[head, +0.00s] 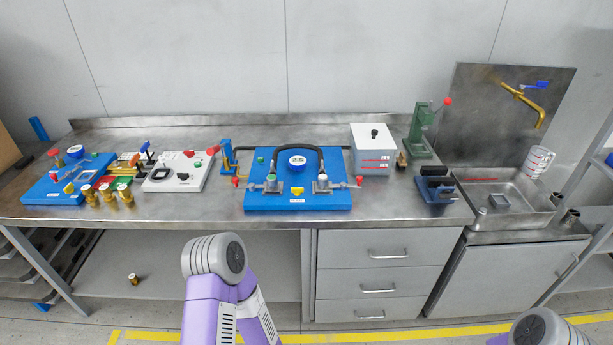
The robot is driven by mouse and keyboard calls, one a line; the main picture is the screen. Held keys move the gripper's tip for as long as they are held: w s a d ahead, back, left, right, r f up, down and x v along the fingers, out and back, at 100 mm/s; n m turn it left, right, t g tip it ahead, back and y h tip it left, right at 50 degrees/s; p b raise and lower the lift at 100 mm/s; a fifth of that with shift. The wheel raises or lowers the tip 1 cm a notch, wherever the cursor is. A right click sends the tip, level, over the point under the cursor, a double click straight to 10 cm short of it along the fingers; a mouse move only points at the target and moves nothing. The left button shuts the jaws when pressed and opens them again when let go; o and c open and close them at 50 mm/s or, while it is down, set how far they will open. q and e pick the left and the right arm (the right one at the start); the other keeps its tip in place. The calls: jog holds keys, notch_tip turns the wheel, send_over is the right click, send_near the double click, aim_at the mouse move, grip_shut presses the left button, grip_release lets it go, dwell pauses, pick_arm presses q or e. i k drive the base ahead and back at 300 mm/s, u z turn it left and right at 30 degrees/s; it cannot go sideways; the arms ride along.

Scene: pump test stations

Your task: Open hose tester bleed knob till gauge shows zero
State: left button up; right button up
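A blue board (310,201) at the middle of the bench carries a black looped hose (321,158) between two metal fittings, so I take it as the hose tester. A yellow knob (297,190) is at the board's front, above a small white label. Red-tipped handles (359,181) stick out at both sides. Only purple links of my arms show at the bottom; neither gripper is in view.
A white panel (179,172) stands left of the hose board. A grey box (371,149), green press (421,131) and sink (508,206) are right. The bench's front strip is clear.

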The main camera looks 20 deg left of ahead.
aim_at(297, 190)
jog(key=u, duration=0.5)
jog(key=i, duration=0.65)
jog(key=u, duration=0.65)
